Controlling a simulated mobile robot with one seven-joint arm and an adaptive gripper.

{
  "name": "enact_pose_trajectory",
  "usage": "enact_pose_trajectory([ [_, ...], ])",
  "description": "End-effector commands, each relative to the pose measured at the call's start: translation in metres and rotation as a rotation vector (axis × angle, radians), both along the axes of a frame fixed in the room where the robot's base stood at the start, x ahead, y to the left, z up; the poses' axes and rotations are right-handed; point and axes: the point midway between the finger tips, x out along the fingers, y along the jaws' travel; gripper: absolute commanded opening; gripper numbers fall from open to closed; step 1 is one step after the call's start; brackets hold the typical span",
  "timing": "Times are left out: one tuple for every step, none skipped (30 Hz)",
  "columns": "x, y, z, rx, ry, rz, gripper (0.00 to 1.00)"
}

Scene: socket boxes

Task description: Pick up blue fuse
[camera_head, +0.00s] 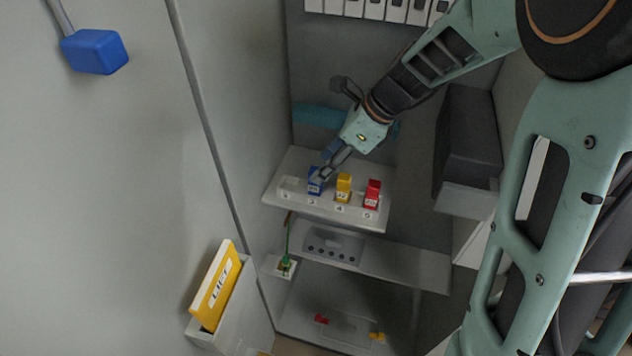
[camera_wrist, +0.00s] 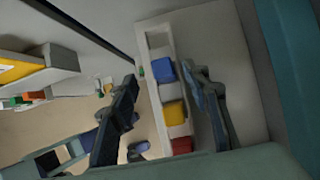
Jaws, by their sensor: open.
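The blue fuse (camera_head: 315,187) stands upright on the white shelf (camera_head: 330,212), left of the yellow fuse (camera_head: 344,184) and the red fuse (camera_head: 373,194). My gripper (camera_head: 325,170) is at the blue fuse and partly covers its top. In the wrist view, the blue fuse (camera_wrist: 164,70) shows between the tips of my open gripper (camera_wrist: 160,74). One finger is on each side, with gaps visible, and I cannot tell whether either touches it. The yellow fuse (camera_wrist: 174,113) and red fuse (camera_wrist: 181,145) sit in the same row.
An empty slot (camera_head: 290,184) lies left of the blue fuse. A dark grey box (camera_head: 468,145) is on the right wall. Below are a shelf with a holed panel (camera_head: 333,246) and a green item (camera_head: 286,264). A yellow binder (camera_head: 214,286) stands in a holder at lower left.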

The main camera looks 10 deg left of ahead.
Motion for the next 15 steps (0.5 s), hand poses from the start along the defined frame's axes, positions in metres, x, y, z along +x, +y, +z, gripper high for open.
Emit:
enact_pose_trajectory([
  [0.0,0.002,-0.003,-0.001,0.002,0.001,0.43],
  [0.0,0.003,-0.006,-0.001,0.001,0.002,0.43],
  [0.001,0.005,-0.01,-0.001,0.001,0.002,0.43],
  [0.002,0.007,-0.013,-0.001,0.003,0.001,0.43],
  [0.002,0.009,-0.017,0.0,0.004,0.001,0.43],
  [0.004,0.011,-0.023,-0.002,0.003,0.001,0.43],
  [0.004,0.013,-0.027,-0.002,0.003,0.001,0.43],
  [0.005,0.015,-0.031,-0.001,0.004,0.001,0.43],
  [0.006,0.018,-0.036,-0.001,0.002,0.001,0.43],
  [0.006,0.02,-0.039,-0.001,0.002,0.001,0.43],
  [0.006,0.021,-0.041,-0.001,0.002,0.001,0.43],
  [0.006,0.023,-0.044,-0.001,0.001,0.002,0.43],
  [0.007,0.024,-0.045,-0.001,0.001,0.001,0.43],
  [0.007,0.024,-0.046,-0.001,0.0,0.001,0.43],
  [0.007,0.025,-0.046,0.0,-0.001,0.0,0.43],
])
